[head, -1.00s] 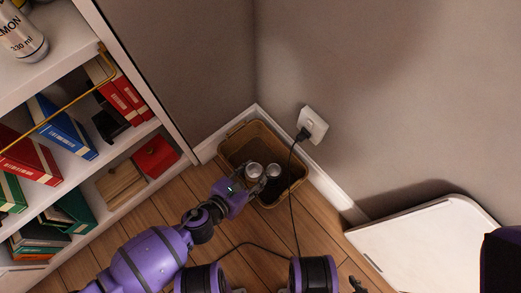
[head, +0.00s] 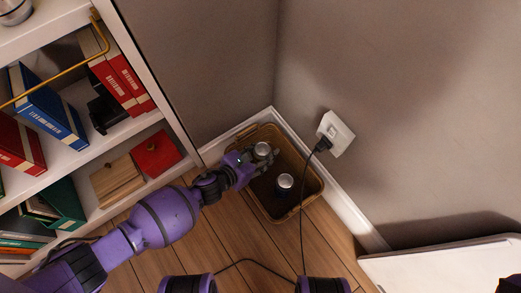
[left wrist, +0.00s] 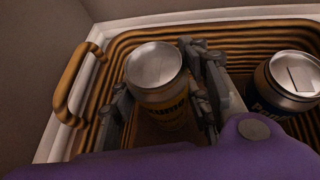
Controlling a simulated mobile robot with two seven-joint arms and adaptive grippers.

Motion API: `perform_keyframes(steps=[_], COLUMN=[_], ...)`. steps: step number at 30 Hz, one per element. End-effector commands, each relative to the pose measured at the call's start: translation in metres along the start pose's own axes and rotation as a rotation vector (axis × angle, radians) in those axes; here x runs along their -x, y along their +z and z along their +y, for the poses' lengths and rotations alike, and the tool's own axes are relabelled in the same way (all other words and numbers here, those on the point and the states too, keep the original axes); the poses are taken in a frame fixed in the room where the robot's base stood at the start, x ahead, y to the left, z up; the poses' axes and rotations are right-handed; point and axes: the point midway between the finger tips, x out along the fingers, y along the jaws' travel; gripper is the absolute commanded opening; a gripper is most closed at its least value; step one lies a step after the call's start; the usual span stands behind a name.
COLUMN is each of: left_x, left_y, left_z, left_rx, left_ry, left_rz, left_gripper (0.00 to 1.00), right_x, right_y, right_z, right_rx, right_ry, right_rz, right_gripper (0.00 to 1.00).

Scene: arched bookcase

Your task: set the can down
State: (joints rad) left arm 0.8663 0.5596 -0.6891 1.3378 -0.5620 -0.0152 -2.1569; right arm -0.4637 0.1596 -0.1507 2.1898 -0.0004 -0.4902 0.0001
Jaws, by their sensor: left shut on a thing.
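My left gripper (head: 264,160) reaches into the brown wicker basket (head: 310,203) in the corner and is shut on a can (head: 262,148). In the left wrist view this held can (left wrist: 157,66) has a silver top and a yellowish label, and stands roughly upright between the two fingers. Its bottom is hidden, so I cannot tell whether it touches the basket floor. A second can (head: 285,182), dark blue with a silver top, stands in the basket to the right, apart from the held one; it also shows in the left wrist view (left wrist: 288,85). My right gripper is not in view.
A bookcase with binders (head: 48,108) and a red box (head: 157,154) stands to the left. A black cable (head: 302,205) runs from a wall socket (head: 336,133) down past the basket's right side. A white panel (head: 440,268) is at the lower right.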

Motion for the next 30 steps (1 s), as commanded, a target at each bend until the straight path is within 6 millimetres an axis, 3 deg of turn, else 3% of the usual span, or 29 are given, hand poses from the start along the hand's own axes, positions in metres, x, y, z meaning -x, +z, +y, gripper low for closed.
perform_keyframes(steps=[3,14,15,19,30], left_x=[-0.009,-0.01,-0.01,-0.01,-0.008], left_y=[-0.012,-0.015,-0.017,-0.017,-0.015], left_z=[0.0,-0.001,-0.001,-0.001,-0.001], left_rx=[0.002,0.0,0.001,0.001,0.0], left_ry=[-0.001,-0.001,-0.001,-0.001,-0.001], left_rz=[-0.005,-0.004,-0.002,-0.001,-0.001], left_gripper=[0.06,0.06,0.45,0.62,0.62], right_x=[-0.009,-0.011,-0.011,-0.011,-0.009], right_y=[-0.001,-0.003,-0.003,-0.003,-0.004], right_z=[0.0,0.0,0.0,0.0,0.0], right_rx=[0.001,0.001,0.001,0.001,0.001], right_ry=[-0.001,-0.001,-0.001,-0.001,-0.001], right_rz=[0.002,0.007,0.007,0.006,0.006], right_gripper=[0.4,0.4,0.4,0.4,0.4])
